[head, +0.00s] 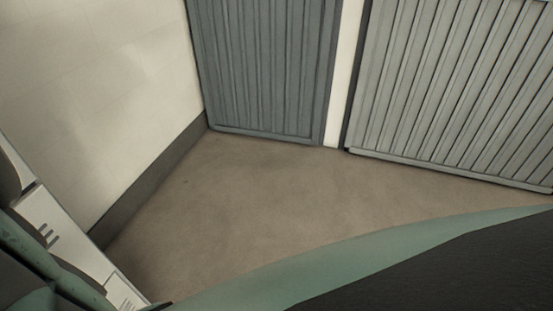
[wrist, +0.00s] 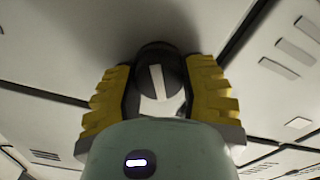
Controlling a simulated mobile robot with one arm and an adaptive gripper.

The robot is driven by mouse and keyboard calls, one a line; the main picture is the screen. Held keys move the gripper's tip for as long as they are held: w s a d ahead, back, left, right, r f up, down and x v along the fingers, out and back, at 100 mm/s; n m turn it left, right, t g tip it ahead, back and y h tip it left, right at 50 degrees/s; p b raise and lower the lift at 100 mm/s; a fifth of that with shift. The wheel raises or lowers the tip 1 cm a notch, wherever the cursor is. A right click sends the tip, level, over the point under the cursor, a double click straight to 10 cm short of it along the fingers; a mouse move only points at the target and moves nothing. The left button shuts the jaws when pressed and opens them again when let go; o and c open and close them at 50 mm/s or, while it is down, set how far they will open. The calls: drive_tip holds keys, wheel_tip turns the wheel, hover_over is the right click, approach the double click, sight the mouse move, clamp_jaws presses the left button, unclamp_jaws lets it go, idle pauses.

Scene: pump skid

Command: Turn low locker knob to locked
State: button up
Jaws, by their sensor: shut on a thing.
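In the wrist view, a round dark knob (wrist: 160,72) with a pale bar across its face sits on a light locker door (wrist: 60,35). The pale bar stands nearly upright in the picture, leaning slightly. My gripper (wrist: 158,88) has its yellow ribbed fingers on both sides of the knob and is shut on it. The lower part of the knob is hidden by my gripper. In the head view, a piece of a white locker front with slots (head: 50,225) shows at the lower left; the knob and my gripper are not seen there.
Vent slots (wrist: 290,57) and door seams lie right of the knob. In the head view, brown floor (head: 250,200) is open between a pale wall (head: 90,90), a grey ribbed panel (head: 265,65) and a lighter ribbed panel (head: 460,85). A dark skirting (head: 150,185) runs along the wall.

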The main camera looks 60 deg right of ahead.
drive_tip(key=n, duration=0.6)
drive_tip(key=shift+f, duration=0.25)
drive_tip(key=n+b, duration=0.1)
drive_tip(key=n, duration=0.4)
drive_tip(key=shift+a+f+n, duration=0.1)
drive_tip(key=shift+f+n, duration=0.05)
drive_tip(key=shift+n, duration=0.25)
drive_tip(key=shift+b, duration=0.3)
drive_tip(key=o, duration=1.2)
drive_tip(key=shift+o, duration=0.2)
drive_tip(key=shift+r, duration=0.25)
